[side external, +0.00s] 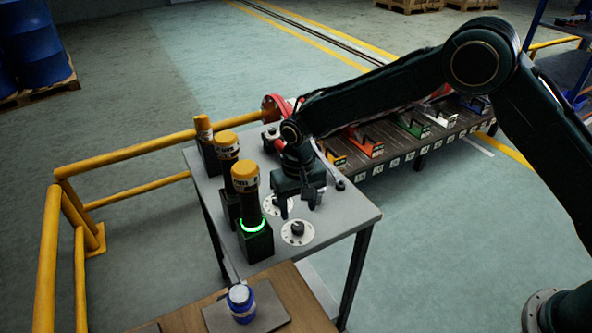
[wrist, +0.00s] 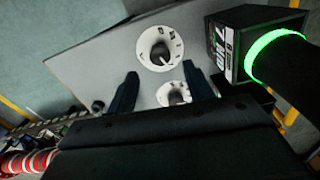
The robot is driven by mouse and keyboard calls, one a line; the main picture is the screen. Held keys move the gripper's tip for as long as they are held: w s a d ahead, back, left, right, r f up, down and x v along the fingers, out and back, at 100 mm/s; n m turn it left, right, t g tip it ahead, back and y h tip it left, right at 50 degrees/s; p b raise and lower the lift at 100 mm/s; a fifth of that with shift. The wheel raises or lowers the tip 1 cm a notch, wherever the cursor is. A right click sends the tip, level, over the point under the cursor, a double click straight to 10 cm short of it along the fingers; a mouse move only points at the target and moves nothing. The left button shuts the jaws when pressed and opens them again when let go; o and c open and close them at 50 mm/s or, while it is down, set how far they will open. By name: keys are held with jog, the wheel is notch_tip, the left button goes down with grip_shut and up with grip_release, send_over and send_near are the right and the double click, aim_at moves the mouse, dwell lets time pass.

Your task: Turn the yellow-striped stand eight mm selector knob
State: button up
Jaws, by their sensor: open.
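Two round white dials with dark central knobs lie on the grey bench (side external: 345,222). The nearer dial (side external: 297,232) stands clear of my gripper and shows whole, with its markings, in the wrist view (wrist: 160,48). The other dial (side external: 272,205) is close beside a finger; in the wrist view (wrist: 172,94) it appears between my fingers, partly hidden by the gripper body. My gripper (side external: 301,212) is open and empty above the bench; its spread fingers also show in the wrist view (wrist: 164,76). I cannot make out which stand has yellow stripes.
Several black stands with yellow-capped posts line the bench's left side; the nearest (side external: 256,242) has a lit green ring. A blue jar (side external: 241,304) stands on a board in front. Yellow railing (side external: 128,153) runs at left. A rack of colored bins (side external: 366,143) is behind.

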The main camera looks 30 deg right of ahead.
aim_at(300, 225)
notch_tip(300, 225, up, 8)
dwell(0.4)
jog(key=shift+f, duration=0.1)
jog(key=s+d+r+t, duration=0.1)
jog(key=s+d+r, duration=0.55)
jog(key=r, duration=0.25)
jog(key=s+d+r+t, duration=0.2)
jog(key=s+d+r, duration=0.3)
jog(key=d+r, duration=0.3)
jog(key=s+d+r+t, duration=0.1)
jog(key=s+d, duration=0.3)
jog(key=s, duration=0.6)
jog(key=s+d+n+t, duration=0.1)
jog(key=s+d, duration=0.3)
jog(key=s, duration=0.7)
jog(key=shift+r+t, duration=0.3)
jog(key=shift+r, duration=0.05)
